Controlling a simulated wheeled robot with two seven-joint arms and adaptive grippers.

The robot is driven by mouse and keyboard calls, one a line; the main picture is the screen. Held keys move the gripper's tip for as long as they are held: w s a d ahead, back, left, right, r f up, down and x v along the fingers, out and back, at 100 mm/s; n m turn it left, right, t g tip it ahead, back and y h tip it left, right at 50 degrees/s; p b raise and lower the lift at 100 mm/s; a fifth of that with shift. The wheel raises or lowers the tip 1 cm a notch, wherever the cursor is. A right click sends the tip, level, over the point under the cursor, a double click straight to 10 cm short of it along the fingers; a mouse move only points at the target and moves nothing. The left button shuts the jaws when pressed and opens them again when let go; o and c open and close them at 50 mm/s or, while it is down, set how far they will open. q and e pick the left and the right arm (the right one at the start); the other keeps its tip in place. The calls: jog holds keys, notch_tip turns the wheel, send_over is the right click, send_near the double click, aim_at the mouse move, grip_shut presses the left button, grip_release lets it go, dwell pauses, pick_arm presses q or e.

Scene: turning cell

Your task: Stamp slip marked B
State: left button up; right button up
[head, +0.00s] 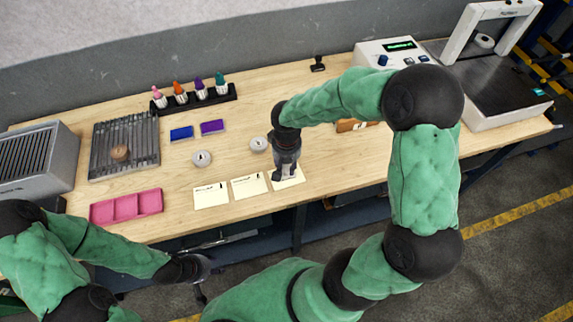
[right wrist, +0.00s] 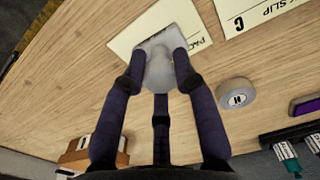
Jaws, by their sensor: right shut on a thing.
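Three cream paper slips lie in a row near the table's front edge: a left slip (head: 211,195), a middle slip (head: 249,186) and a right slip (head: 296,180). My right gripper (head: 285,170) is over the right slip, which also shows in the right wrist view (right wrist: 125,43); its letter is hidden. The neighbouring slip (right wrist: 245,12) there reads C. The right gripper's fingers (right wrist: 160,60) are shut on a pale grey rounded thing (right wrist: 158,68), perhaps a stamp; contact with the paper is unclear. My left gripper (head: 198,275) hangs off the table's front edge, its fingers unclear.
Two round grey pieces (head: 202,158) (head: 259,144) and blue and purple pads (head: 181,133) (head: 212,127) lie behind the slips. A rack of coloured bottles (head: 195,98), a pink tray (head: 127,206), a slatted tray (head: 125,145) and a black stamp (head: 318,65) stand around.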

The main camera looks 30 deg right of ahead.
jog(key=shift+s, duration=0.1)
jog(key=shift+r+p, duration=2.5)
jog(key=shift+r, duration=1)
